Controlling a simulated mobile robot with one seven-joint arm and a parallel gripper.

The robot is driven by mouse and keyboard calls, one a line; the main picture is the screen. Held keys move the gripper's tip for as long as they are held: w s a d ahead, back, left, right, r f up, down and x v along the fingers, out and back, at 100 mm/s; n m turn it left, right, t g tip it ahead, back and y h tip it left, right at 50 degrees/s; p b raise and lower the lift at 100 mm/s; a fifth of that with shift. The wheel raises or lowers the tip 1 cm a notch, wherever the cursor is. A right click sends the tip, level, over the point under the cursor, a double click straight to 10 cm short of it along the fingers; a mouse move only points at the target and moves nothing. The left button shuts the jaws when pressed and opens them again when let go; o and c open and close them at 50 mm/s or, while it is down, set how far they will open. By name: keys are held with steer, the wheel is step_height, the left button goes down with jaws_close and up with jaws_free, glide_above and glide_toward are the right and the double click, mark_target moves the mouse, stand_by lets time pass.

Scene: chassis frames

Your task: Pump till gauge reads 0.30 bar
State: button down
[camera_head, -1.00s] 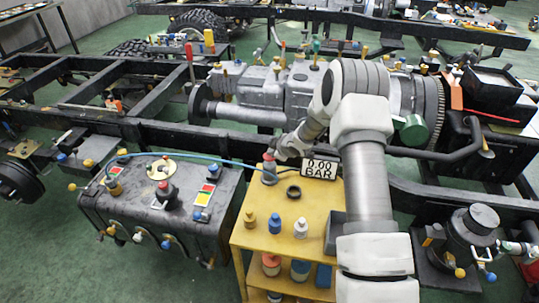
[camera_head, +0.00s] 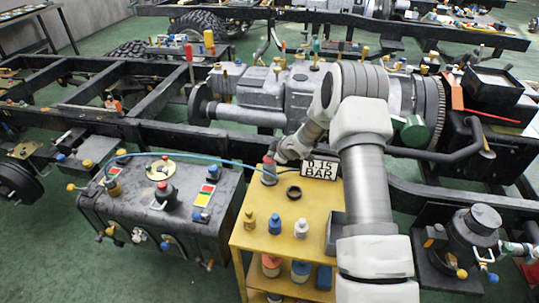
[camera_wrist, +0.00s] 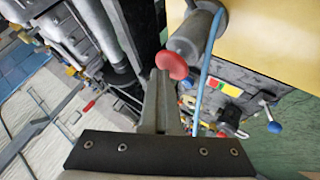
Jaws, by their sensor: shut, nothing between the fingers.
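The hand pump (camera_head: 269,174), a grey cylinder with a red knob, stands at the back left of the yellow cart top. In the wrist view, its grey body (camera_wrist: 186,42) and red knob (camera_wrist: 172,66) lie just beyond my fingertips. My gripper (camera_head: 279,157) is shut and empty, right at the knob; I cannot tell if it touches. It also shows in the wrist view (camera_wrist: 160,78). The gauge (camera_head: 319,169) is a white sign reading 0.15 BAR, right of the pump. A blue hose (camera_head: 205,160) runs from the pump to the dark tank (camera_head: 130,212) at left.
A black ring (camera_head: 293,192) and small yellow, blue and white bottles (camera_head: 274,224) stand on the yellow cart (camera_head: 262,244). A dark bin (camera_head: 334,230) is at the cart's right edge. Chassis rails (camera_head: 180,137) and a gearbox lie behind.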

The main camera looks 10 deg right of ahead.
steer(key=shift+r+p, duration=1.3)
steer(key=shift+r, duration=0.25)
steer(key=shift+r+p, duration=2.1)
steer(key=shift+r, duration=0.4)
